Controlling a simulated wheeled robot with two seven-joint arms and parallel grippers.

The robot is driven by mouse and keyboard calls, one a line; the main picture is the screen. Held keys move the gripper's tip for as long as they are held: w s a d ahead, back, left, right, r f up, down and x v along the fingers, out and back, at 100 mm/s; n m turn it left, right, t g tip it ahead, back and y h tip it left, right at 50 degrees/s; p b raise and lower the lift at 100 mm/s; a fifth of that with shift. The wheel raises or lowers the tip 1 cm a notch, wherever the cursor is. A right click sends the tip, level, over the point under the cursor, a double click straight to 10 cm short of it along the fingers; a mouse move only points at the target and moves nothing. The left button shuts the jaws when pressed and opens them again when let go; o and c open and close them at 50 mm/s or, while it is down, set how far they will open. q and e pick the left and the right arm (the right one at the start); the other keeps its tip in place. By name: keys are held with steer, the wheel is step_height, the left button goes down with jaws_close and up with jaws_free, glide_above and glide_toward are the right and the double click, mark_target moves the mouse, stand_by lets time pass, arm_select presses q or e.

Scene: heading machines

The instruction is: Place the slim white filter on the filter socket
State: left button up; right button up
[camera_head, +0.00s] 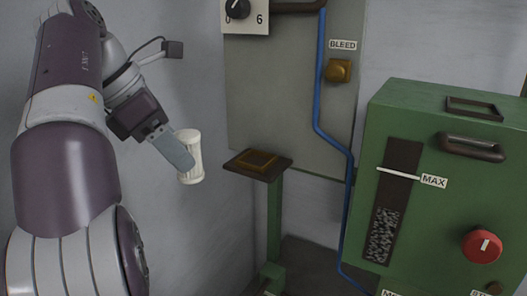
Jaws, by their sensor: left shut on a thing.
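The slim white filter (193,158) is a ribbed white cylinder, slightly tilted, held in the air. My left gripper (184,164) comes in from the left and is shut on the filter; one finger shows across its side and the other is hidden. The filter socket (252,160) appears to be the dark square plate with a brass-coloured square frame on top of a green post. It is to the right of the filter, and the two are apart. My right gripper is not in view.
A green cabinet (440,200) with a red knob (482,246) and a MAX label stands at the right. A blue pipe (321,100) runs down a grey panel (270,90) behind the socket. A brass-coloured BLEED knob (338,70) sits on that panel.

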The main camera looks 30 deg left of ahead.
mark_target(195, 132)
arm_select(q)
steer(key=shift+w+d+r+n, duration=0.15)
steer(key=shift+d+r, duration=0.1)
steer(key=shift+r, duration=0.15)
steer(key=shift+d+r+n, duration=0.15)
steer(key=shift+d+r, duration=0.1)
steer(key=shift+r, duration=0.15)
steer(key=w, duration=0.1)
steer(key=w+r+p, duration=0.1)
steer(key=shift+w+d, duration=0.3)
steer(key=shift+d, duration=0.1)
steer(key=w+p, duration=0.7)
steer(key=w, duration=0.8)
steer(key=f, duration=0.7)
steer(key=shift+w+d+f, duration=0.3)
steer(key=shift+f, duration=0.1)
steer(key=shift+s+f, duration=0.1)
steer(key=shift+f, duration=0.05)
steer(key=shift+f+b, duration=0.15)
steer(key=shift+b, duration=0.15)
steer(key=o, duration=1.2)
steer(key=shift+c, duration=0.2)
